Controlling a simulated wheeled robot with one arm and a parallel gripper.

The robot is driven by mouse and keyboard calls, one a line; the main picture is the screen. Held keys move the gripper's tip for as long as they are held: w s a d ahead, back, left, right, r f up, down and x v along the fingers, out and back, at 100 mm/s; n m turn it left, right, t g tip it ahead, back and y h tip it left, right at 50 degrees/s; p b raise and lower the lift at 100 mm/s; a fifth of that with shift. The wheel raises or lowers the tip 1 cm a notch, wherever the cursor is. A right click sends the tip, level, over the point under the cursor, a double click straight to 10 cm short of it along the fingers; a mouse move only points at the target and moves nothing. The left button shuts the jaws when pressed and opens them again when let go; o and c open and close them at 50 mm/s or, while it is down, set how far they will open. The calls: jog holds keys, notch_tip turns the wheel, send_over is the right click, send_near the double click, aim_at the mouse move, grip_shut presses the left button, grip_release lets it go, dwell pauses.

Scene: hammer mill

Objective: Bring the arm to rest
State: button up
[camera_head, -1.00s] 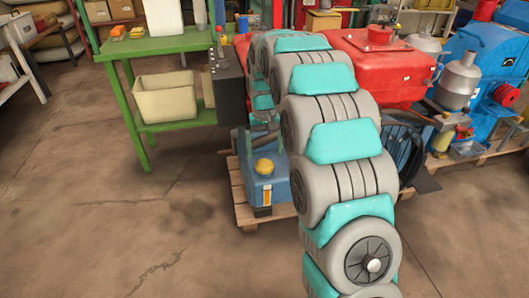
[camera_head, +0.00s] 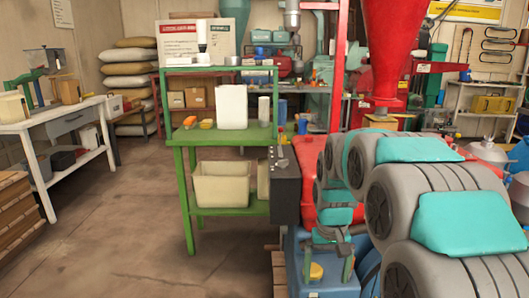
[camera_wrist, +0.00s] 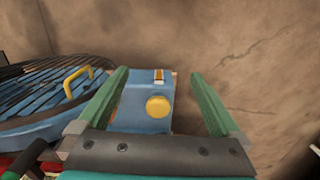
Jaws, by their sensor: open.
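My arm, grey with teal covers, reaches in from the right of the head view and bends away from the camera. My gripper (camera_head: 328,272) hangs at its far end with its fingers pointing down. In the wrist view my gripper (camera_wrist: 159,74) is open, its two green fingers spread wide with nothing between them. Below the fingers is a blue box (camera_head: 335,290) with a round yellow knob (camera_head: 316,271). The box (camera_wrist: 138,112) and the knob (camera_wrist: 158,107) also show in the wrist view, apart from the fingers.
A black control box (camera_head: 285,187) stands close left of my gripper. A green table (camera_head: 185,138) with bins is behind it. The red machine (camera_head: 312,165) is behind my arm. A blue slatted cover (camera_wrist: 40,115) lies left of the fingers. Floor is open at left.

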jog(key=s+g, duration=0.1)
jog(key=s, duration=2.9)
jog(key=shift+s+f+n, duration=0.3)
jog(key=shift+s+f, duration=0.1)
jog(key=shift+f, duration=0.05)
